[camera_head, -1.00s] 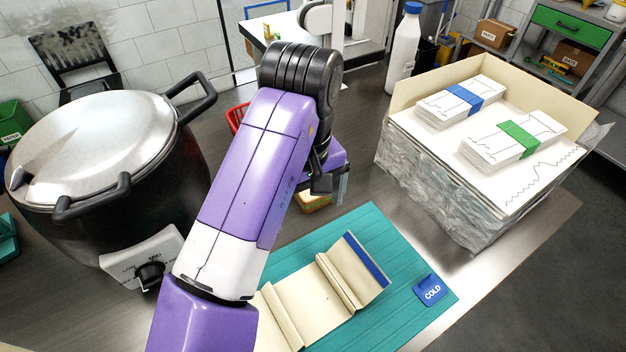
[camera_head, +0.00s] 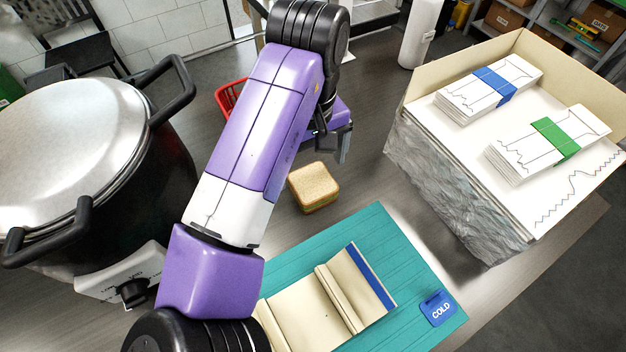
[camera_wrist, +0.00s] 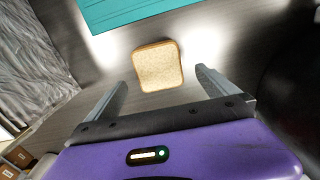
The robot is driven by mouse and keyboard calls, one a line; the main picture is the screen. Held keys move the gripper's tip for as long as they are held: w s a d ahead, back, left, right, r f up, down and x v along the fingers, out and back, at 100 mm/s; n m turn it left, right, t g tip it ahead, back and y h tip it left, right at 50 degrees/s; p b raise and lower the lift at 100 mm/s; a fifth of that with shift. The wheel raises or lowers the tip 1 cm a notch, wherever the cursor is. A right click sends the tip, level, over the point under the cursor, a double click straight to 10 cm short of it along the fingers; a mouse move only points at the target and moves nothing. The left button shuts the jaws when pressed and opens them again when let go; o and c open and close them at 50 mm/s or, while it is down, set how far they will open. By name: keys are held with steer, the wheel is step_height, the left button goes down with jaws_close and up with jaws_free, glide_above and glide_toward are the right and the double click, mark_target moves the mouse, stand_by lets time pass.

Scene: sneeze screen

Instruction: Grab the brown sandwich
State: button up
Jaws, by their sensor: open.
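The brown sandwich (camera_head: 314,186) lies on the metal counter between the pot and the teal mat. It has a square bread top, with a thin green layer at its lower edge. In the wrist view the sandwich (camera_wrist: 158,66) lies ahead of my open fingers, roughly centred between them and apart from both. My gripper (camera_wrist: 160,88) is open and empty. In the head view my gripper (camera_head: 343,150) is above the counter, up and to the right of the sandwich, partly hidden by my arm.
A teal mat (camera_head: 290,262) with folded cream paper (camera_head: 335,300) and a blue COLD tag (camera_head: 438,308) lies in front. A large pot (camera_head: 80,160) stands left. A red basket (camera_head: 229,97) is behind my arm.

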mark_target(313, 182)
steer(key=f, duration=0.3)
steer(key=f+p, duration=0.1)
steer(key=f, duration=0.1)
steer(key=shift+s+d+f, duration=0.2)
steer(key=shift+s+f, duration=0.05)
steer(key=shift+f, duration=0.1)
steer(key=c, duration=1.5)
